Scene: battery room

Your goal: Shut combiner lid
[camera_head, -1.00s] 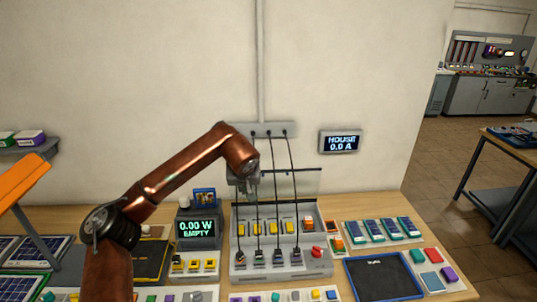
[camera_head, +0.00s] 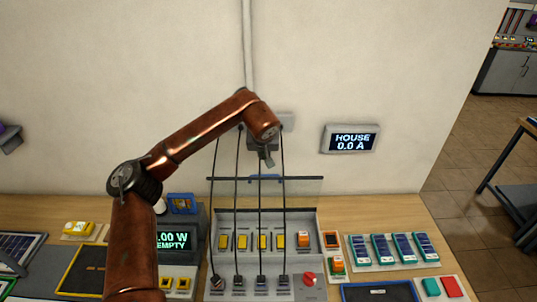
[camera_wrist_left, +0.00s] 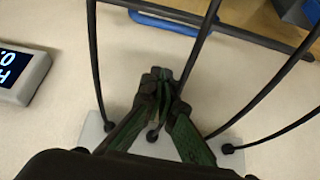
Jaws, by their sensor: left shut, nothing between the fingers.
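The combiner box (camera_head: 309,217) stands on the bench against the wall, with yellow parts in a row inside. Its clear lid (camera_head: 305,190) stands open and raised at the back, with a dark top edge and a blue handle (camera_head: 265,178). My left gripper (camera_head: 266,162) is shut and empty, just above the handle and among the black cables. The left wrist view shows its closed fingertips (camera_wrist_left: 162,80) apart from the lid's dark edge (camera_wrist_left: 230,29) and the blue handle (camera_wrist_left: 165,22). The right gripper is out of view.
Several black cables (camera_head: 238,200) run from a grey wall box (camera_head: 287,121) down across the lid to the combiner's front. A house display (camera_head: 351,139) hangs on the wall at right. Small solar modules (camera_head: 401,249) lie to the right.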

